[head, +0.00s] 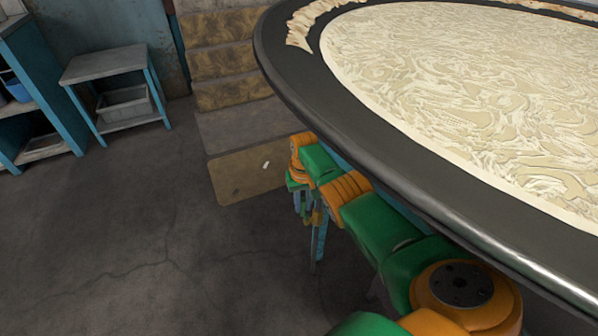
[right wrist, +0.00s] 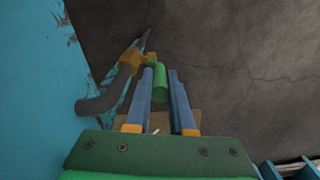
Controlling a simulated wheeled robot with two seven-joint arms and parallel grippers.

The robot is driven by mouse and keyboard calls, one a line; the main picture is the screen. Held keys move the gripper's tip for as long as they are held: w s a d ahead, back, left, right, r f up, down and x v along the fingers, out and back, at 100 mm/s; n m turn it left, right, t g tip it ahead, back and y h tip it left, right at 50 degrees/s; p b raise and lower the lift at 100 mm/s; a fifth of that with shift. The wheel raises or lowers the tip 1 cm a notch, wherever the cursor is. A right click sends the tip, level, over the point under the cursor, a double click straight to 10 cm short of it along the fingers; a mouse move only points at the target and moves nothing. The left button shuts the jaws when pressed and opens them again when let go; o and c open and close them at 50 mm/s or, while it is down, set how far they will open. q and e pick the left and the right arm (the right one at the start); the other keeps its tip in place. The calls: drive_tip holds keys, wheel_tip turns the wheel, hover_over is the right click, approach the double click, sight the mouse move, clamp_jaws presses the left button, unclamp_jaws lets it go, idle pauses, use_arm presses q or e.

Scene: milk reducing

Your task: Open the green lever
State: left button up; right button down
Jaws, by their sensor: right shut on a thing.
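The green lever (right wrist: 160,78) shows in the right wrist view as a short green cylinder joined to a yellow valve body (right wrist: 131,60). A grey pipe (right wrist: 104,101) bends down to the left from the valve. My right gripper (right wrist: 161,72) has its two blue fingers on either side of the lever and is shut on it. In the head view my right arm reaches down below the vat, and its gripper (head: 314,215) is small there. The lever is too small or hidden to make out in that view. My left gripper is not in view.
A large round vat (head: 330,85) with a dark rim and creamy liquid fills the upper right. Wooden steps (head: 248,172) stand beside it. A small blue-legged table (head: 105,64) and a blue shelf (head: 36,90) stand at left. The grey floor at lower left is clear.

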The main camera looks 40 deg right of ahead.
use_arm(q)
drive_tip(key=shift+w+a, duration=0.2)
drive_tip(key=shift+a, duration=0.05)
use_arm(e)
drive_tip(key=shift+w, duration=0.1)
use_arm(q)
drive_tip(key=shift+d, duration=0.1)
